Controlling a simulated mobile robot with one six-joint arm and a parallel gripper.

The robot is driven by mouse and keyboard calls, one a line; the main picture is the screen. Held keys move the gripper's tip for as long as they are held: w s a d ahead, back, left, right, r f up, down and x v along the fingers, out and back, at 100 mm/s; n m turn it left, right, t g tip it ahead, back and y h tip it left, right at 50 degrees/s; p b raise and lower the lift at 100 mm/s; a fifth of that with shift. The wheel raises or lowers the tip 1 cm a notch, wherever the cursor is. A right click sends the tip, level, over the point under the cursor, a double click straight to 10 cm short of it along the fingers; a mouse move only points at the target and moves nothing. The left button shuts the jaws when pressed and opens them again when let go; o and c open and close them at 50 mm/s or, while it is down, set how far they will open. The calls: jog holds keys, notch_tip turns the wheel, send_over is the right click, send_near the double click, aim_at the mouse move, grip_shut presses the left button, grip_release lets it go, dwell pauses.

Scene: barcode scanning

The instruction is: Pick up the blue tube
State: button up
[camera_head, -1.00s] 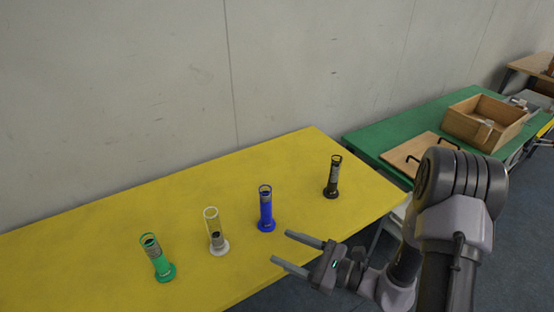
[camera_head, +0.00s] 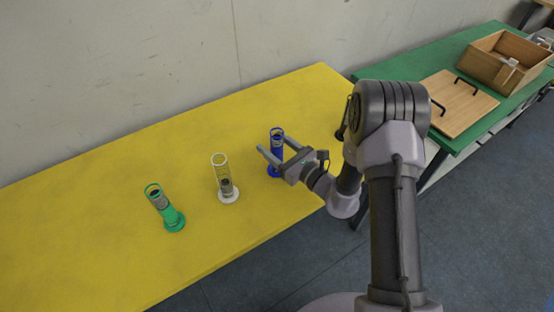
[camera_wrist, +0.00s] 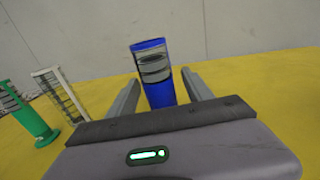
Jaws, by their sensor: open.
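The blue tube (camera_head: 277,139) stands upright on the yellow table in the head view, near the table's front edge. In the wrist view the blue tube (camera_wrist: 154,72) stands between the two fingers, near their tips. My gripper (camera_head: 276,152) is open, with its fingers on either side of the tube; the wrist view also shows my gripper (camera_wrist: 162,88) with a gap beside the tube on the right. The tube's lower part is partly hidden by my gripper in both views.
The white tube (camera_head: 222,180) and the green tube (camera_head: 166,208) stand to the left on the yellow table (camera_head: 110,180). A dark tube (camera_head: 342,132) is mostly hidden behind my arm. A green table (camera_head: 455,62) at right holds a wooden box (camera_head: 490,62) and a board (camera_head: 462,104).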

jog(key=shift+x, duration=1)
grip_shut()
